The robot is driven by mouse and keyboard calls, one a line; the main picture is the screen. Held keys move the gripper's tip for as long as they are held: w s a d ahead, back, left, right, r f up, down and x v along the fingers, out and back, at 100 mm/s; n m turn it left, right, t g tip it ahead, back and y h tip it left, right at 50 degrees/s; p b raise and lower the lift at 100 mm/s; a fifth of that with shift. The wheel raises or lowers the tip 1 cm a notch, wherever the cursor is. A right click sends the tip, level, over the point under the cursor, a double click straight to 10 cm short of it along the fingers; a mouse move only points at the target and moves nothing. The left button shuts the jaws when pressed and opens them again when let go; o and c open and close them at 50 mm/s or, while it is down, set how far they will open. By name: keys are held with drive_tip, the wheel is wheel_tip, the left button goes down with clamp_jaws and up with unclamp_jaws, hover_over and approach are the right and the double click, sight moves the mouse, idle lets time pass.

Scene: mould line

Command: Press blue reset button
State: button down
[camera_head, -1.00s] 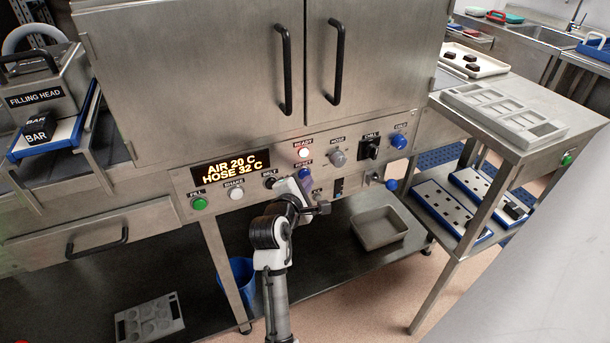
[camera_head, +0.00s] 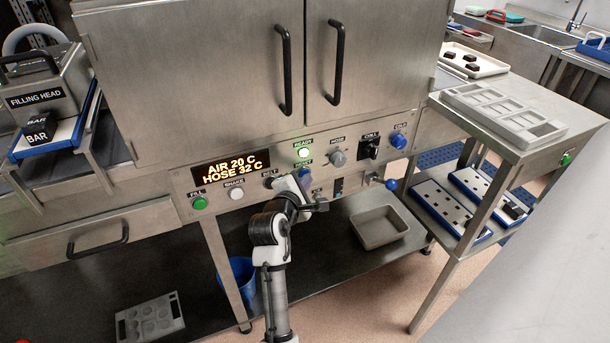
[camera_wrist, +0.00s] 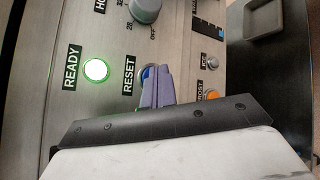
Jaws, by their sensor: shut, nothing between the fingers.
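The blue reset button (camera_head: 304,172) is on the control panel, under the RESET label. In the wrist view, only a sliver of the reset button (camera_wrist: 146,71) shows; my fingers hide the rest. My gripper (camera_wrist: 154,74) is shut and empty, with its fingertips right at the button. They look to be touching it, but I cannot tell how far the button is pushed in. The READY lamp (camera_head: 304,152) beside it glows green, and the lamp also shows green in the wrist view (camera_wrist: 96,70).
A grey hose knob (camera_head: 338,158), a black chill knob (camera_head: 369,147) and a blue button (camera_head: 398,141) sit to the right on the panel. A green fill button (camera_head: 199,203) and white shake button (camera_head: 236,194) are to the left. The display (camera_head: 230,172) reads AIR 20 C, HOSE 32 C.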

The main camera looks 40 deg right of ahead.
drive_tip(key=shift+s+a+p, duration=0.25)
drive_tip(key=shift+s+p, duration=0.15)
drive_tip(key=shift+s, duration=0.4)
drive_tip(key=s+p, duration=0.1)
drive_tip(key=s, duration=0.1)
drive_tip(key=s+a+p, duration=0.1)
drive_tip(key=s, duration=0.2)
drive_tip(key=shift+a+f, duration=0.1)
drive_tip(key=shift+a, duration=0.05)
idle(0.9)
